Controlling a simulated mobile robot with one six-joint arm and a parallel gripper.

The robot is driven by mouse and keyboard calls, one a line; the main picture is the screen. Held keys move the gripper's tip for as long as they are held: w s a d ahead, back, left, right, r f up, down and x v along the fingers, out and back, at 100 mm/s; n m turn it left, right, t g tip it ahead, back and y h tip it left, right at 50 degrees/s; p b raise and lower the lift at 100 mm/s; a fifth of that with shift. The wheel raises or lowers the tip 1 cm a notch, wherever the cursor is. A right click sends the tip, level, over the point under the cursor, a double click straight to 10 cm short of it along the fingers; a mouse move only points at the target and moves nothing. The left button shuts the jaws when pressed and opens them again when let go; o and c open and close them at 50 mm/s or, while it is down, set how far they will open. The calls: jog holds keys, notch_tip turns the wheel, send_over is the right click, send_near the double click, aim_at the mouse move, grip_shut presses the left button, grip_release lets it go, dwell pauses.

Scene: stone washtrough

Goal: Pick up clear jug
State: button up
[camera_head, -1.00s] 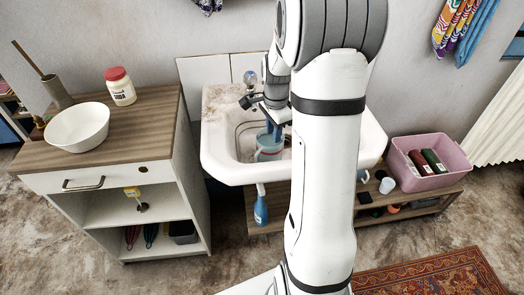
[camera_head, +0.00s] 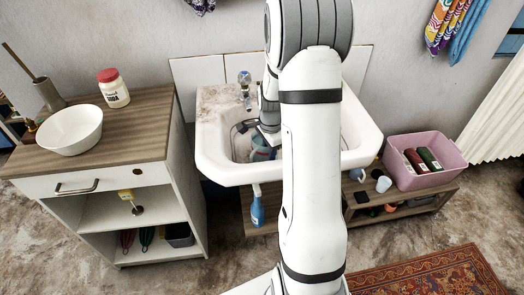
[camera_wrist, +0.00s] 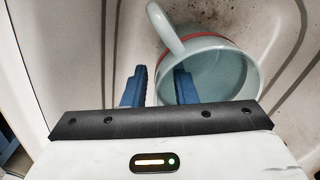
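The jug (camera_wrist: 215,60) is pale blue-grey with a red band below its rim and a loop handle at its upper left. It stands in the washtrough basin, and in the head view (camera_head: 262,151) it is partly hidden by my arm. My gripper (camera_wrist: 160,78) is open in the wrist view, with two blue fingers apart. The right finger overlaps the jug's mouth and the left one is outside the rim, so the wall lies between them in the picture. I cannot tell whether either finger touches the jug.
The white washtrough (camera_head: 215,165) surrounds the jug, with a tap (camera_head: 245,85) behind it. A cabinet with a white bowl (camera_head: 72,129) stands left, and a pink crate (camera_head: 440,165) right.

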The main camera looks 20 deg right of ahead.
grip_shut()
dwell(0.3)
jog(key=shift+r, duration=0.15)
notch_tip(320, 180, up, 20)
jog(key=p, duration=0.8)
jog(key=shift+p, duration=0.3)
dwell(0.9)
